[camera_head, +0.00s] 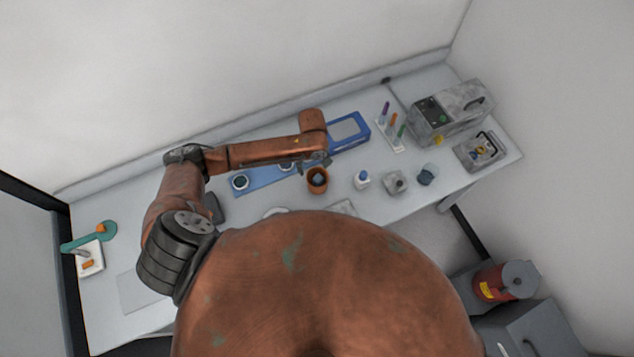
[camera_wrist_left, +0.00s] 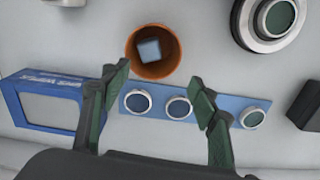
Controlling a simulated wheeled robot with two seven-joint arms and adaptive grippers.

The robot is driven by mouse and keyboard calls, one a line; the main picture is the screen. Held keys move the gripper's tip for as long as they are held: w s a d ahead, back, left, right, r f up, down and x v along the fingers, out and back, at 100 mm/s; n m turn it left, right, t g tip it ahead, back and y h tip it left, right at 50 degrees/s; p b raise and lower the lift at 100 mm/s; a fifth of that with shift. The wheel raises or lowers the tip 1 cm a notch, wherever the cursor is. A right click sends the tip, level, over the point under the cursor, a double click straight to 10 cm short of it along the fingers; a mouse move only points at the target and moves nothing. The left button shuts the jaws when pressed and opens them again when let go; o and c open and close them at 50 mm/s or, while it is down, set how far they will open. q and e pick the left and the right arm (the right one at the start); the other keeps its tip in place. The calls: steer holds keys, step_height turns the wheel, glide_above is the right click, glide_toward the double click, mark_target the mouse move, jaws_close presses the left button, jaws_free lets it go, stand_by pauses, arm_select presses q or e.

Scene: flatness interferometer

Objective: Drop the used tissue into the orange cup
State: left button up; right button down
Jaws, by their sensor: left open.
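The orange cup (camera_head: 317,187) stands on the table near its middle; it also shows at the top of the left wrist view (camera_wrist_left: 134,50). A small pale blue block-like piece (camera_wrist_left: 149,50), which looks like the tissue, is inside the cup; it shows in the head view (camera_head: 318,177) too. My left gripper (camera_wrist_left: 160,78) is open, with its fingers spread and nothing between them. In the head view its fingers are small and partly hidden beneath the arm, close to the cup. My right gripper is not in view.
A blue wipes box (camera_head: 349,132) and a blue strip (camera_wrist_left: 200,108) with round pieces lie by the cup. A small white bottle (camera_head: 362,180), a grey block (camera_head: 395,183) and a pen rack (camera_head: 389,135) stand to the right. A grey instrument (camera_head: 452,110) fills the far right.

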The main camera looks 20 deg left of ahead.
arm_select(q)
step_height(320, 180, up, 12)
stand_by(0.4)
steer(key=shift+f, duration=0.15)
